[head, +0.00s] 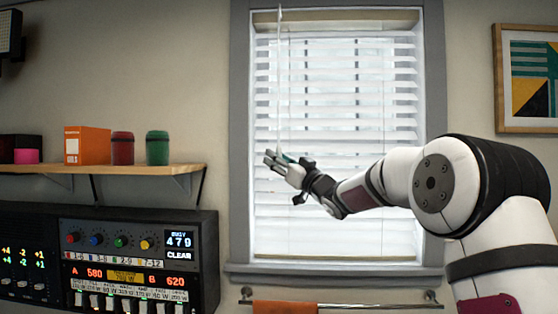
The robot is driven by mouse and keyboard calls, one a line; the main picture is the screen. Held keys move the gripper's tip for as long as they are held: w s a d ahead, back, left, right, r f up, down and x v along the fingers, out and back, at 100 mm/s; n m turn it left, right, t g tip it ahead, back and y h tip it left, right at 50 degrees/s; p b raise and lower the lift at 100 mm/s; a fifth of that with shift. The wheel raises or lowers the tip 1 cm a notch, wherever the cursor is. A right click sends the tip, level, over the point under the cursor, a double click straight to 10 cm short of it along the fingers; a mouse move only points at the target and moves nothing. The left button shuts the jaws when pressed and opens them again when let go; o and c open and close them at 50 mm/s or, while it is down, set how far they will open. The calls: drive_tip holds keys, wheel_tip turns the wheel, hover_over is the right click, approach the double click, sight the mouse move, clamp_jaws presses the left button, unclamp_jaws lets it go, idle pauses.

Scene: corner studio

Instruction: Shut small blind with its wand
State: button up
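The small white blind (340,110) hangs in the grey-framed window. Its slats are tilted partly open, with bright gaps between them in the upper part. Its thin pale wand (280,80) hangs near the left side of the blind, running down to my gripper. My gripper (274,160) is in front of the left part of the blind, pointing left, with its fingers at the wand. The fingers are small and overlap the wand, so I cannot tell whether they are closed on it. The wand's course behind the fingers is hidden.
A wooden shelf (110,169) at left holds an orange box (87,145), a red canister (122,148) and a green canister (157,148). Audio equipment (130,265) stands below it. A rail (370,305) with an orange towel (284,307) runs under the sill. A framed picture (528,78) hangs at right.

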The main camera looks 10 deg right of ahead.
clamp_jaws()
